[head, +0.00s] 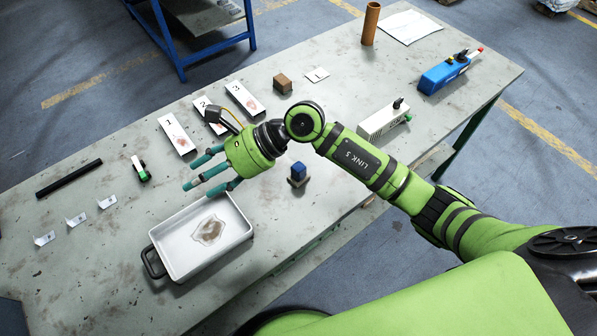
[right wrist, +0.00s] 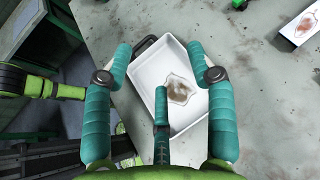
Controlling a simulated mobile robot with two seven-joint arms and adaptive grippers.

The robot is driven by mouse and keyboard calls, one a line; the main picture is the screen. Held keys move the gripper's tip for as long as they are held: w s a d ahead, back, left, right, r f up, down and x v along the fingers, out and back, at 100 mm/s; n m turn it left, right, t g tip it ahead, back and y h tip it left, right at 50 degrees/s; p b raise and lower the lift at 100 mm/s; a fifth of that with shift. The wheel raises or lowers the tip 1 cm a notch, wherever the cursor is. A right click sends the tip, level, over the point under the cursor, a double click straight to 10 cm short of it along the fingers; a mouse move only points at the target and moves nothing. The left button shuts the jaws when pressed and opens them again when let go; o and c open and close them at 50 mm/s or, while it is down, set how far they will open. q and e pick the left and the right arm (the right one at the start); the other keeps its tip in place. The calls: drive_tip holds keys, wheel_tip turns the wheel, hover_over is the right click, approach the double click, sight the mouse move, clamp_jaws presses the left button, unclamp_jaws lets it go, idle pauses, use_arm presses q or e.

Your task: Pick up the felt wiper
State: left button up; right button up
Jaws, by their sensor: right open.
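My right gripper (head: 199,178) has teal fingers, spread open and empty, above the table just behind the white tray (head: 165,266). In the right wrist view, the fingers (right wrist: 159,62) spread over the tray (right wrist: 143,75), which has a brown stain inside. No thing is plainly recognisable as the felt wiper. Small candidates are a green, white and black piece (head: 140,170) left of the gripper and a brown block (head: 283,84) farther back. A blue block (head: 298,170) on a small base stands right of the gripper. My left gripper is not in view.
Stained cards numbered 1 (head: 177,135), 2 and 3 (head: 245,99) lie behind the gripper. A black bar (head: 69,178) and small folded tags (head: 76,219) lie left. A white device (head: 383,121), blue device (head: 445,75) and brown tube (head: 370,24) stand right.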

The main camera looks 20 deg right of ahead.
drive_tip(key=w+d+f+n+h, duration=0.3)
drive_tip(key=d+f+h, duration=0.4)
drive_tip(key=d, duration=0.3)
drive_tip(key=h, duration=0.6)
hover_over(297, 167)
drive_tip(key=shift+s+d+f+n+g, duration=0.25)
drive_tip(key=shift+s+d+n+g, duration=0.05)
drive_tip(key=shift+d+n, duration=0.15)
drive_tip(key=shift+f+p, duration=0.35)
drive_tip(key=shift+p, duration=0.05)
drive_tip(key=f, duration=0.1)
drive_tip(key=f+p, duration=0.1)
drive_tip(key=f, duration=0.1)
drive_tip(key=f+p, duration=0.1)
drive_tip(key=f, duration=0.1)
drive_tip(key=shift+w+a+f, duration=0.15)
drive_tip(key=shift+w+a, duration=0.05)
drive_tip(key=shift+a, duration=0.2)
drive_tip(key=shift+f, duration=0.35)
drive_tip(key=c, duration=0.9)
drive_tip(key=o, duration=0.9)
